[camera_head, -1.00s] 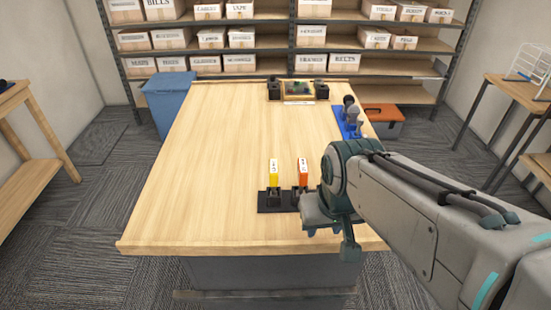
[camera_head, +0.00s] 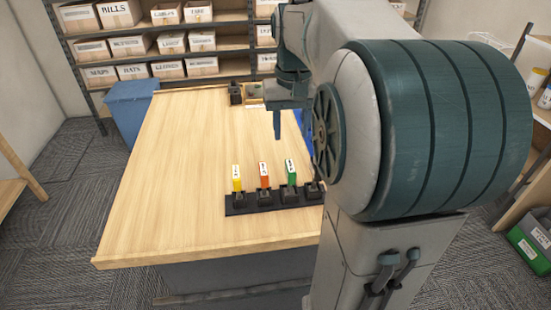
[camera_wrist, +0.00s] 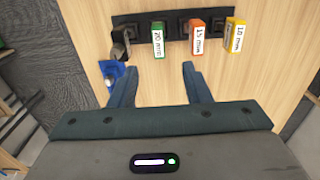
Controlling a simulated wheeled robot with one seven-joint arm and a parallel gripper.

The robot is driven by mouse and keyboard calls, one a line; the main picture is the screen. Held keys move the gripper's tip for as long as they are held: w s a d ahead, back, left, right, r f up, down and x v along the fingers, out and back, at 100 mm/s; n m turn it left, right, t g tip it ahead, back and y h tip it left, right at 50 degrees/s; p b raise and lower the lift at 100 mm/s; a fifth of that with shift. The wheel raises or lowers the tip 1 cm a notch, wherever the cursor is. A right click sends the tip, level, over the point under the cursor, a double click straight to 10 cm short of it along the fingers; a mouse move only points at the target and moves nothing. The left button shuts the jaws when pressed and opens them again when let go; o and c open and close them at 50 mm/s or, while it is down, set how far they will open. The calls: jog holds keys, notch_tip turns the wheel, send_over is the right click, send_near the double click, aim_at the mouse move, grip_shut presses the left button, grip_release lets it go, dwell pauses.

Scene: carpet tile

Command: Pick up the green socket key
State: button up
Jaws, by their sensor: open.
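The green socket key (camera_head: 291,172) stands upright in a black holder (camera_head: 240,207) near the table's front edge, right of the orange socket key (camera_head: 264,174) and the yellow socket key (camera_head: 237,178). In the wrist view the green key (camera_wrist: 158,40) reads "20 mm"; the orange (camera_wrist: 196,36) and yellow (camera_wrist: 234,36) keys are to its right. My gripper (camera_wrist: 159,68) is open and empty. Its fingertips lie either side of the green key's line in the picture, apart from it. In the head view my gripper (camera_head: 278,122) hangs above the table, partly hidden by my arm.
The holder's end slot (camera_wrist: 122,38) holds a dark grey piece. A blue object (camera_wrist: 116,76) shows beside my left finger. The wooden table (camera_head: 170,180) is clear on its left half. A blue bin (camera_head: 130,108) stands behind left; shelves with boxes (camera_head: 128,48) line the back.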

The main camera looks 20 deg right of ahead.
aim_at(290, 166)
notch_tip(290, 166, down, 14)
jog(key=shift+d+r+p, duration=0.1)
jog(key=shift+r+p, duration=0.15)
jog(key=shift+p, duration=0.1)
jog(key=shift+c, duration=0.3)
grip_shut()
